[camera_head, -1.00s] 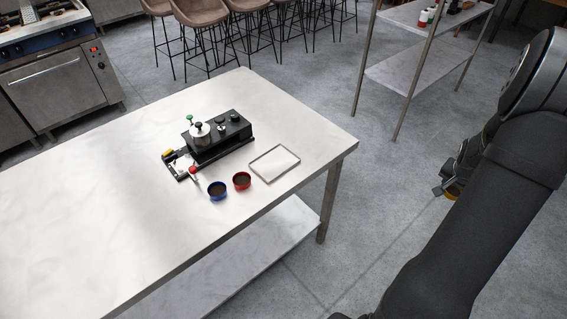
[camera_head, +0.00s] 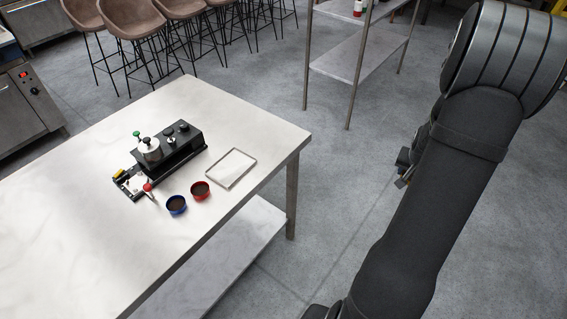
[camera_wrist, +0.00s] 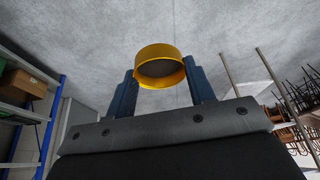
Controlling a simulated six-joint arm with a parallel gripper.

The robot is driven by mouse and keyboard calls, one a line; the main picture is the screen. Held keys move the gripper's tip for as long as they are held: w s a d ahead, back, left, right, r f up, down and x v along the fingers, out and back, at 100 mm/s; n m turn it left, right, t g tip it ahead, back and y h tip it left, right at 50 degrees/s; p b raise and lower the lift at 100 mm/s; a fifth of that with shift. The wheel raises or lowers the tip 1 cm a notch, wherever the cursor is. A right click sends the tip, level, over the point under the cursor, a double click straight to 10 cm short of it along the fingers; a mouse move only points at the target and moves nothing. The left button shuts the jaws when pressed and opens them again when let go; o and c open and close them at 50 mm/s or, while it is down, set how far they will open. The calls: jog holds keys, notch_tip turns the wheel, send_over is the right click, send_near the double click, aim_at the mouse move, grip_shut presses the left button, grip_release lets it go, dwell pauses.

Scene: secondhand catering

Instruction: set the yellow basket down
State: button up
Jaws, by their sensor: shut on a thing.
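The yellow basket (camera_wrist: 160,51) is a short round ring with a dark inside, seen in the wrist view. My gripper (camera_wrist: 158,72) is shut on it, with one blue finger at each side. In the head view my gripper (camera_head: 404,168) is at the right, clear of the table and over the floor, partly hidden by my arm. The basket is almost wholly hidden there. On the steel table (camera_head: 60,235), a blue basket (camera_head: 176,205) and a red basket (camera_head: 200,191) with dark contents stand side by side.
Beside the baskets are a tray (camera_head: 231,169) with a pale inside and a black unit (camera_head: 176,146) with a metal tamper-like piece (camera_head: 150,150). The table's near left is bare. A steel shelf rack (camera_head: 349,55) and bar stools (camera_head: 135,25) stand behind.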

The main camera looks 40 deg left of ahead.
jog(key=s+a+r+n+y, duration=0.15)
jog(key=s+a, duration=0.25)
jog(key=a, duration=0.6)
jog(key=s+a+r+n, duration=0.2)
jog(key=s+a+n, duration=0.15)
jog(key=a, duration=0.75)
jog(key=s+a+r+n+y, duration=0.15)
jog(key=s+a, duration=0.35)
jog(key=a, duration=0.5)
jog(key=n+g, duration=0.1)
jog(key=n, duration=0.1)
send_over(231, 165)
jog(key=d, duration=0.2)
jog(key=f, duration=0.4)
jog(key=shift+s, duration=0.4)
jog(key=shift+s+a+f, duration=0.2)
jog(key=shift+a+f, duration=0.15)
jog(key=shift+f, duration=1.85)
jog(key=o, duration=1)
jog(key=shift+f, duration=0.1)
jog(key=shift+o, duration=0.2)
